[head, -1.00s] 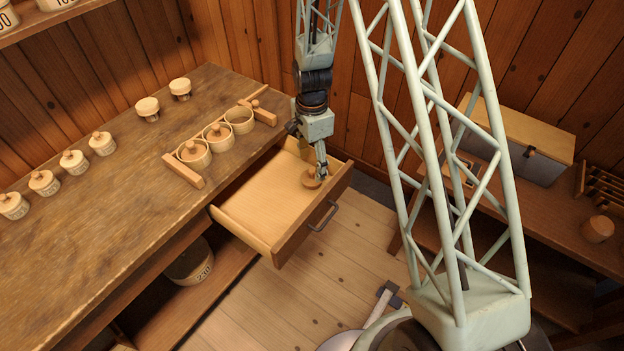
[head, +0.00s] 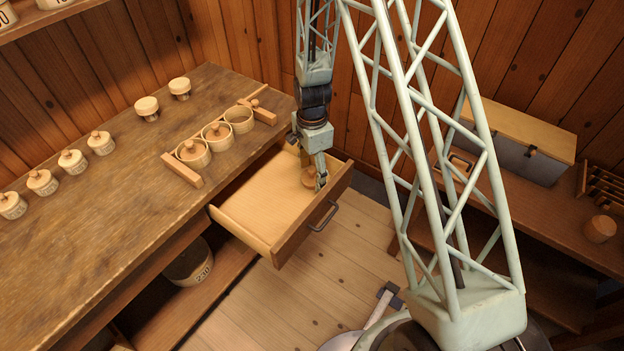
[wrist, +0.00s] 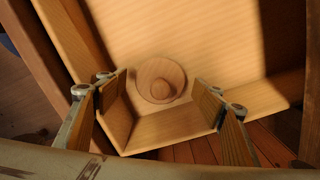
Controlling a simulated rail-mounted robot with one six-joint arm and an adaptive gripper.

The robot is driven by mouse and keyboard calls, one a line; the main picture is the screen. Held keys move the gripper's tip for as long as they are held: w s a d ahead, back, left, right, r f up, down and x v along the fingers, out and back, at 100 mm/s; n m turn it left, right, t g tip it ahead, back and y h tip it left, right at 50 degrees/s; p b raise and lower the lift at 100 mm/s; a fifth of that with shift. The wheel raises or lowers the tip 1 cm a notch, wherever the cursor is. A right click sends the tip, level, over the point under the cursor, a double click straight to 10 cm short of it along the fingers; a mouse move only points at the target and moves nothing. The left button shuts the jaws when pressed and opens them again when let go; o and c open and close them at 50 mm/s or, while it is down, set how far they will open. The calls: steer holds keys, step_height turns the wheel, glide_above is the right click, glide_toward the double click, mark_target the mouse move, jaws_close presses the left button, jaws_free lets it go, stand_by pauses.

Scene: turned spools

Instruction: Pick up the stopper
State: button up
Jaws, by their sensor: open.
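The stopper (head: 307,179) is a round wooden disc with a small knob on top. It lies in the open drawer (head: 257,243), near the drawer's front right corner. In the head view my gripper (head: 318,180) reaches down into the drawer and partly hides the stopper. In the wrist view the stopper (wrist: 158,79) sits flat on the drawer floor, its knob (wrist: 161,88) facing the camera. My gripper (wrist: 164,94) is open, its wood-faced fingers apart on either side of the stopper in the picture. I see no contact with it.
The drawer walls (wrist: 185,124) stand close to the fingers. On the workbench (head: 110,210) are a rack (head: 183,170) with three round pots, two holding knobbed lids or stoppers, and several lidded jars (head: 72,163). A side bench stands at right. The drawer floor's left part is clear.

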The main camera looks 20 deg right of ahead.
mark_target(312, 169)
stand_by(0.4)
steer(key=c, duration=1)
steer(key=shift+r, duration=0.1)
steer(key=shift+r+p, duration=0.65)
steer(key=shift+r, duration=4.25)
